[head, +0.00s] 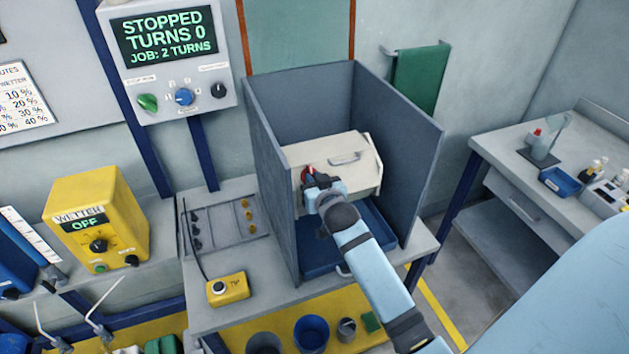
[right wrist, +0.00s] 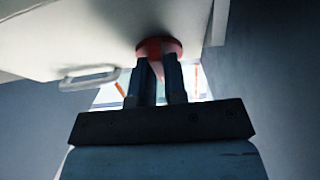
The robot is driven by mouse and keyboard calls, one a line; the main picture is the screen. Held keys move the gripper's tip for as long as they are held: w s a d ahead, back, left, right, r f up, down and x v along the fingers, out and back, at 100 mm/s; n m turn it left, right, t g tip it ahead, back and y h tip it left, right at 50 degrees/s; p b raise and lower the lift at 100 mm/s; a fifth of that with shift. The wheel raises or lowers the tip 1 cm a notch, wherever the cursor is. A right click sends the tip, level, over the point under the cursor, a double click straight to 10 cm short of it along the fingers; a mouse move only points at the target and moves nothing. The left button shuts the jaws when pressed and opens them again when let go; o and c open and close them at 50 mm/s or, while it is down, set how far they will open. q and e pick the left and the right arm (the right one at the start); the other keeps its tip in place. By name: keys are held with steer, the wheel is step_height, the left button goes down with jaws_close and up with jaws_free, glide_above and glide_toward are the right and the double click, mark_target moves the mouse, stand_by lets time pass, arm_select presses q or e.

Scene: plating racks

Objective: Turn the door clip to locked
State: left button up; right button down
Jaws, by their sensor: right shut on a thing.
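The door clip is a small red round knob (right wrist: 158,47) on the front of a cream box (head: 360,185), seen close in the right wrist view. In the head view a bit of the red clip (head: 307,173) shows just past my fingers. My right gripper (head: 312,182) reaches into the grey booth and is shut on the clip; in the right wrist view its two fingers (right wrist: 158,72) meet the clip's underside. The clip's exact turn angle is hidden by the fingers. The cream box has a light handle (head: 345,158). My left gripper is not in view.
Grey booth walls (head: 415,150) stand close on both sides of the box. A blue tray (head: 375,222) lies beneath it. A control panel (head: 168,60) reads STOPPED, TURNS 0. A yellow button box (head: 228,289) sits on the bench at the left.

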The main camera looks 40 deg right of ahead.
stand_by(0.3)
steer(key=c, duration=1.2)
jaws_free()
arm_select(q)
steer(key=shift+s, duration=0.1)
arm_select(e)
steer(key=shift+o, duration=0.2)
